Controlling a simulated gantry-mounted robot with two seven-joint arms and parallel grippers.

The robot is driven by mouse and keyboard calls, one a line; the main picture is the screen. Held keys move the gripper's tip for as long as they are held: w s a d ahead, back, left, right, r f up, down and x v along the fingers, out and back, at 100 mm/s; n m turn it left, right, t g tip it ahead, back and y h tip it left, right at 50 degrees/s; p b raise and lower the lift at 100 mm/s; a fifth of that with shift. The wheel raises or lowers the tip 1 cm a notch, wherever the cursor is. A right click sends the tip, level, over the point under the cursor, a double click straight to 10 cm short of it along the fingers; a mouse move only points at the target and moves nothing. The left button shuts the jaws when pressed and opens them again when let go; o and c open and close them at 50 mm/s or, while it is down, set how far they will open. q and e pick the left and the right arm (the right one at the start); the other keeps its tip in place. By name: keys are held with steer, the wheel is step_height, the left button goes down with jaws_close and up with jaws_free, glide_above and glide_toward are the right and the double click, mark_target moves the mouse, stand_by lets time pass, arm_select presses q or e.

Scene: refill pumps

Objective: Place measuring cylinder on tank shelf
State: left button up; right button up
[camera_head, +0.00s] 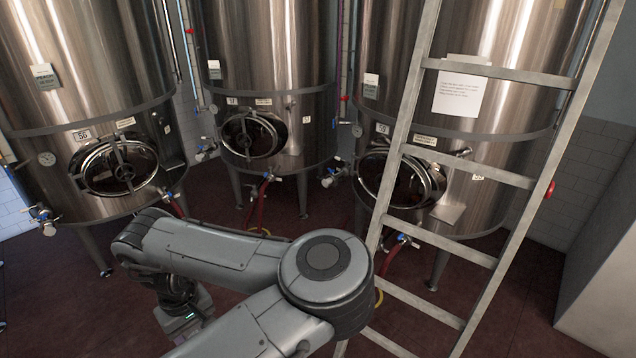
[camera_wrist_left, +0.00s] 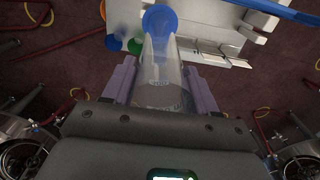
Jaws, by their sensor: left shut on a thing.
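In the left wrist view a clear measuring cylinder (camera_wrist_left: 163,90) with a blue end (camera_wrist_left: 160,20) stands between the two purple fingers of my left gripper (camera_wrist_left: 160,82), which is shut on it. In the head view my left arm reaches across the lower middle; its wrist shows at the lower left, and the fingers and cylinder are hidden. A small pale plate like a shelf (camera_head: 447,213) juts from the front of the right tank (camera_head: 480,180), behind the ladder. A smaller dark ledge (camera_head: 173,161) is on the left tank (camera_head: 85,75). My right gripper is not in view.
A metal ladder (camera_head: 468,251) leans before the right tank. The middle tank (camera_head: 265,60) stands behind. Hoses and valves (camera_head: 330,177) hang low between tanks. In the wrist view a white surface (camera_wrist_left: 195,35) holds blue and green round items (camera_wrist_left: 135,46) over the dark red floor.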

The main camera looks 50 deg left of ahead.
arm_select(q)
steer(key=w+a+r+m+p, duration=0.1)
steer(key=w+r+p, duration=0.15)
steer(key=r, duration=0.85)
steer(key=w+a+r+m+p, duration=0.2)
steer(key=w+r, duration=0.1)
steer(key=r, duration=0.8)
steer(key=s+d+r+m+p, duration=0.1)
steer(key=s+d+r+m, duration=0.2)
steer(key=s+r+m, duration=0.4)
steer(key=shift+s+r, duration=0.75)
steer(key=shift+s, duration=0.55)
steer(key=shift+d, duration=0.1)
